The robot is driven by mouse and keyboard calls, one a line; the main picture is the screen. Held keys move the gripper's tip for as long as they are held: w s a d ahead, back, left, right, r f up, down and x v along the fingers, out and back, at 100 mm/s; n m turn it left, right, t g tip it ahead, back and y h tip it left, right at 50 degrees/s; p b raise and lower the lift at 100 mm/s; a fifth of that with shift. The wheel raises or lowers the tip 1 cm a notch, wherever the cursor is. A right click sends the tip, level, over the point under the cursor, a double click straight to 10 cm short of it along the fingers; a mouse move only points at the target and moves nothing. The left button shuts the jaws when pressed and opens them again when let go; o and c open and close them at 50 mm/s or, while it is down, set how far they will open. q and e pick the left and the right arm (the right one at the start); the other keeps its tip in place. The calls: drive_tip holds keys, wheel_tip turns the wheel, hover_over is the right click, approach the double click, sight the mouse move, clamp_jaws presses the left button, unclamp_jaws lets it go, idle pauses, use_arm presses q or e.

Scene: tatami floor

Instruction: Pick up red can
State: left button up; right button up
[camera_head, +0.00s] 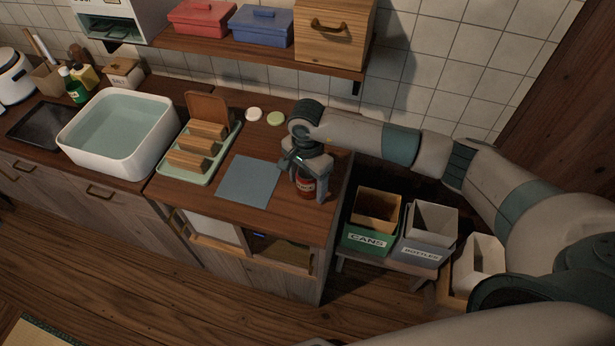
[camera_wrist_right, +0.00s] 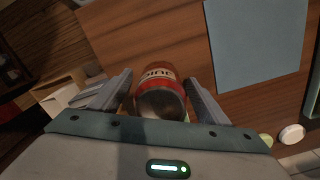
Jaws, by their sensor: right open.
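The red can (camera_head: 306,186) stands on the wooden counter near its right end, just right of the blue-grey mat (camera_head: 249,182). My right gripper (camera_head: 307,188) reaches down over the can from above. In the right wrist view the red can (camera_wrist_right: 160,93) shows its metal top and a pale label, and it sits between the two fingers of my right gripper (camera_wrist_right: 160,88). The fingers are open, with a visible gap on the right side; the left finger is close to the can. My left gripper is not in view.
A green bin marked CANS (camera_head: 367,240) and a grey bin marked BOTTLES (camera_head: 421,251) stand right of the counter. A dish rack (camera_head: 217,159) and a white basin (camera_head: 75,148) are to the left. A wooden shelf (camera_head: 250,55) hangs above.

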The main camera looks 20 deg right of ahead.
drive_tip(key=shift+f, duration=0.4)
drive_tip(key=c, duration=1.1)
drive_tip(key=shift+w+r, duration=0.1)
drive_tip(key=shift+r, duration=0.05)
drive_tip(key=shift+c, duration=0.2)
drive_tip(key=shift+r+b, duration=0.5)
drive_tip(key=shift+b, duration=0.1)
wheel_tip(320, 180, up, 2)
drive_tip(key=shift+r+b, duration=0.2)
drive_tip(key=shift+b, duration=0.6)
drive_tip(key=s+d+r+b, duration=0.4)
drive_tip(key=s+d+r, duration=0.3)
drive_tip(key=d, duration=0.2)
drive_tip(key=shift+d+r+b, duration=0.15)
drive_tip(key=shift+r+b, duration=0.05)
drive_tip(key=shift+b, duration=0.1)
